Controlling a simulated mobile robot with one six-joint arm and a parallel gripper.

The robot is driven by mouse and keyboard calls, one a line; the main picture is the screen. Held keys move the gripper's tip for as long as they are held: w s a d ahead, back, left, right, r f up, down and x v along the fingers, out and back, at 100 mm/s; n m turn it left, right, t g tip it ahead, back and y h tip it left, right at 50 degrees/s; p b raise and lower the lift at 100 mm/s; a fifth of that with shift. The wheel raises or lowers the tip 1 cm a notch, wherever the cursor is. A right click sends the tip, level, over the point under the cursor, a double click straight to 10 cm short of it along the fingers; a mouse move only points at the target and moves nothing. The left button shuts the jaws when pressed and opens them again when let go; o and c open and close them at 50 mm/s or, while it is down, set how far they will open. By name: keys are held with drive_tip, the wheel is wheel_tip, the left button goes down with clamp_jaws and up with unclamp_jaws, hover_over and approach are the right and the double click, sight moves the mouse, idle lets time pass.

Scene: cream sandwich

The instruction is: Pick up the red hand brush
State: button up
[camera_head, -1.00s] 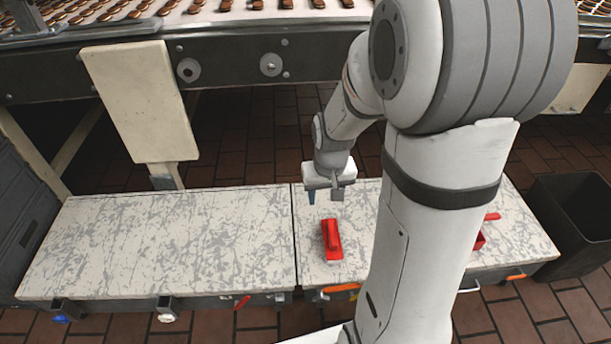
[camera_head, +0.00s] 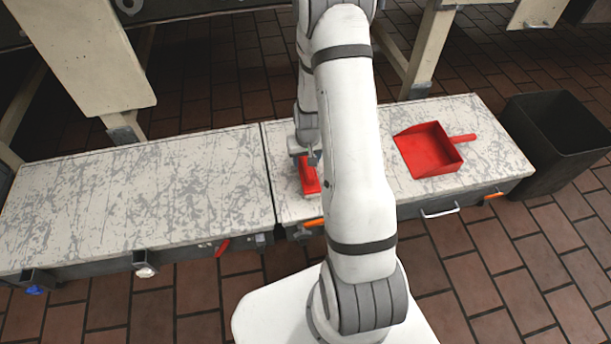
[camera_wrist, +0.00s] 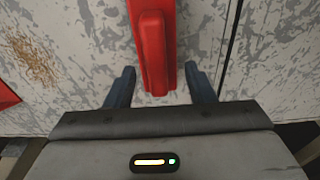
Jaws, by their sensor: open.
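The red hand brush (camera_head: 308,172) lies on the speckled white bench top, partly hidden behind my arm in the head view. In the wrist view the brush (camera_wrist: 153,45) runs from the top edge down to between the fingertips. My gripper (camera_wrist: 160,80) is open, with one blue-grey finger on each side of the brush's near end. Gaps show between the brush and both fingers. In the head view my gripper (camera_head: 306,158) is at the brush, mostly covered by the arm.
A red dustpan (camera_head: 428,150) lies on the bench to the right; its edge shows at the wrist view's left. A dark bin (camera_head: 555,140) stands beyond the bench's right end. The left bench top (camera_head: 140,190) is clear. Brown crumbs (camera_wrist: 32,60) lie left of the brush.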

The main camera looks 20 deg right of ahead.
sight(311, 185)
drive_tip(key=f, duration=0.1)
drive_tip(key=f+b, duration=0.1)
drive_tip(key=f, duration=0.2)
drive_tip(key=shift+w+d, duration=0.25)
drive_tip(key=shift+d, duration=0.05)
drive_tip(key=shift+c, duration=0.2)
drive_tip(key=shift+r, duration=0.1)
clamp_jaws()
